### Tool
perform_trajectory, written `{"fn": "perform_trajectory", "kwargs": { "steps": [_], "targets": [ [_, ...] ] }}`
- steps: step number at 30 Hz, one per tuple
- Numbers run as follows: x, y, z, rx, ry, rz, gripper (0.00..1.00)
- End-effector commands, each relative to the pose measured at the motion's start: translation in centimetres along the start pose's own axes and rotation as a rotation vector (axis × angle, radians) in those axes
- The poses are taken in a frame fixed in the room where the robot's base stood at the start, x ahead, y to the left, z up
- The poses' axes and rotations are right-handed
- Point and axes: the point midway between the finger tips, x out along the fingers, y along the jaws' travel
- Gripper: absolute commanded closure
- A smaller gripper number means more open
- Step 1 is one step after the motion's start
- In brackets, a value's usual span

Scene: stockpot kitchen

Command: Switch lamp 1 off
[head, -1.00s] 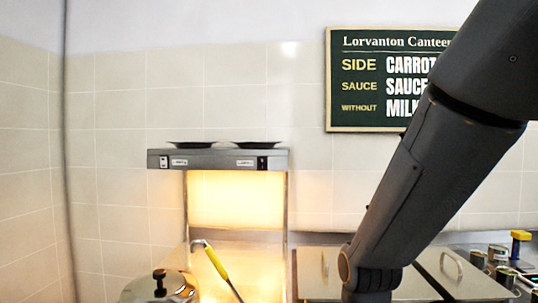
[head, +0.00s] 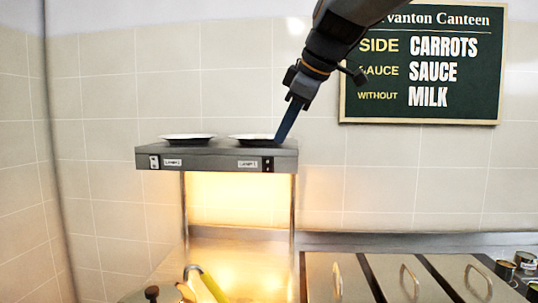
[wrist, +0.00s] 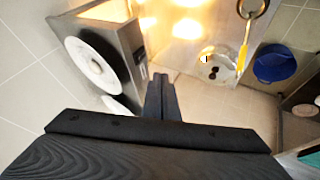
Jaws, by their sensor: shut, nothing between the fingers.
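A grey heat-lamp shelf (head: 215,155) stands against the tiled wall, with warm light glowing beneath it. Its front has a left switch (head: 155,162) beside one label and a right switch (head: 267,165) beside another. The label numbers are too small to read, so I cannot tell which is lamp 1. My gripper (head: 281,139) is shut and empty, just above the shelf's right part in the head view. In the wrist view my gripper (wrist: 160,78) points beside the shelf's front (wrist: 138,55); contact with a switch is not clear.
Two plates, left (head: 187,138) and right (head: 252,139), sit on the shelf top. Below are a pot lid knob (head: 152,293) and a yellow-handled ladle (head: 212,287). Lidded pans (head: 337,280) stand at lower right. A menu board (head: 425,75) hangs on the wall.

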Motion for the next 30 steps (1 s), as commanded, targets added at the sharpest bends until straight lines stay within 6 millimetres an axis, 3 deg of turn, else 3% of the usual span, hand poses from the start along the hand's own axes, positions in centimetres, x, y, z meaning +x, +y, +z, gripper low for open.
{"fn": "perform_trajectory", "kwargs": {
  "steps": [5, 10, 23, 30],
  "targets": [
    [0.2, 0.1, 0.2, 0.005, -0.003, 0.001, 1.0],
    [1.8, 0.0, 0.1, 0.004, -0.003, -0.003, 1.0],
    [10.0, -0.1, 0.0, 0.003, -0.003, -0.004, 1.0],
    [11.2, 2.6, -0.2, 0.003, -0.001, -0.001, 1.0]
  ]
}}
